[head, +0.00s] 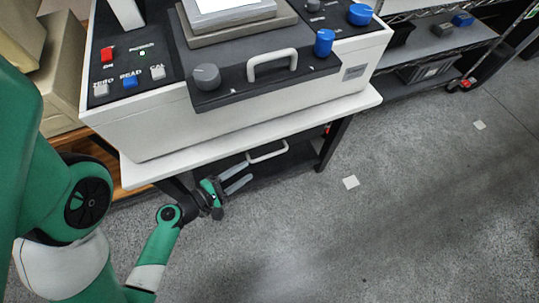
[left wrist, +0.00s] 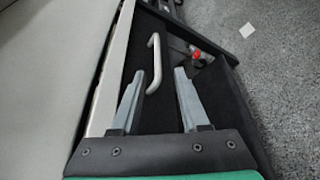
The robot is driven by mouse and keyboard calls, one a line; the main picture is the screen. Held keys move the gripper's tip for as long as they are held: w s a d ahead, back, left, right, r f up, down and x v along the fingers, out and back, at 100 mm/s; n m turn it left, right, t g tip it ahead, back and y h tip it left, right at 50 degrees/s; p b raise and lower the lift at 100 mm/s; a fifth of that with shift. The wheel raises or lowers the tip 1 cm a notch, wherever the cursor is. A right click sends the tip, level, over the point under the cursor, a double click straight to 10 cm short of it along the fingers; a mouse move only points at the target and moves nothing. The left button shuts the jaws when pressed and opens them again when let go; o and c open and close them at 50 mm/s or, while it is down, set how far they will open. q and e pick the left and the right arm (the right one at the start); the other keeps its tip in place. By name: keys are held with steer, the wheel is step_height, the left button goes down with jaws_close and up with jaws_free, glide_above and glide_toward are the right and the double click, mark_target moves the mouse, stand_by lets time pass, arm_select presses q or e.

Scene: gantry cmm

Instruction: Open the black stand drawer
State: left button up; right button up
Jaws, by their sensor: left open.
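The black stand drawer (head: 292,164) is under the white stand top (head: 345,108), partly hidden by it. Its pale bar handle (head: 268,155) shows just below the stand's front edge. The drawer also shows as a dark panel in the left wrist view (left wrist: 222,95), with the handle (left wrist: 153,60) upright in that picture. I cannot tell from these views whether the drawer is fully closed. My left gripper (head: 245,172) is open and empty, close to the handle. In the left wrist view the fingers (left wrist: 159,73) point at the handle, its lower end appearing between them, not gripped.
A white machine (head: 240,120) with buttons, knobs and its own top handle (head: 272,64) stands on the stand top. A wire shelf (head: 435,45) is at the right. A red part (left wrist: 196,54) shows beside the drawer.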

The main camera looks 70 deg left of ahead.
mark_target(270, 155)
arm_select(q)
steer(key=x, duration=0.3)
steer(key=p+x, duration=0.1)
steer(key=x, duration=0.6)
steer(key=shift+w+a+r+p, duration=0.15)
steer(key=shift+w+r+p, duration=0.05)
steer(key=shift+r+p, duration=0.15)
steer(key=shift+w+a+f, duration=0.1)
steer(key=shift+w+f, duration=0.1)
steer(key=shift+w, duration=0.1)
jaws_close()
stand_by(0.6)
